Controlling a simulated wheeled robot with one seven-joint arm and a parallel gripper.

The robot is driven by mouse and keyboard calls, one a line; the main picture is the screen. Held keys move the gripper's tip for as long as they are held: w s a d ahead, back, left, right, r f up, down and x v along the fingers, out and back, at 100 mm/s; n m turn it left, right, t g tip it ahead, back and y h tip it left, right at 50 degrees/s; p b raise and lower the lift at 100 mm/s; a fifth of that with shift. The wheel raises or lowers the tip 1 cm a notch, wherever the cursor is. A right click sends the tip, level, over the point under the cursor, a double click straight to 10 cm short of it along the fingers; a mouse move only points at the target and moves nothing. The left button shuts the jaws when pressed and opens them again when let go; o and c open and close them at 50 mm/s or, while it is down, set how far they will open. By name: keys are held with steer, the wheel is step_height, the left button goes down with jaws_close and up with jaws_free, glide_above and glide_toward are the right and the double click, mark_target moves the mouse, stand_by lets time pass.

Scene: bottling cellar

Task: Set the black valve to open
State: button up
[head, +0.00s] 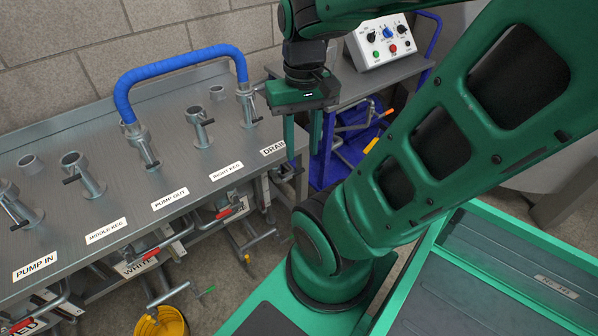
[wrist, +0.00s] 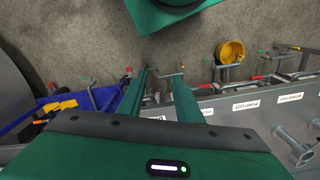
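My gripper (head: 301,150) is green and points down past the right end of the steel bench, by the DRAIN label. Its two fingers are apart, and they also show apart in the wrist view (wrist: 163,84). In the head view a dark valve-like fitting (head: 287,171) sits low at the bench edge, just below and left of the fingertips. I see no clear contact. Several valves with black levers (head: 202,122) stand upright on the bench top. No label in view reads black, so I cannot tell which valve the task names.
A blue hose (head: 180,66) arches between two bench ports. Red-handled valves (head: 232,208) hang under the front edge, near a WHITE label (head: 133,268). A yellow bucket (head: 162,322) stands on the floor.

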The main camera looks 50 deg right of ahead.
steer(key=w, duration=0.2)
steer(key=m+t+y, duration=0.7)
steer(key=t+y, duration=0.1)
steer(key=t, duration=0.6)
glide_toward(300, 171)
steer(key=x, duration=1)
steer(key=shift+w+f, duration=0.1)
steer(key=shift+f, duration=0.35)
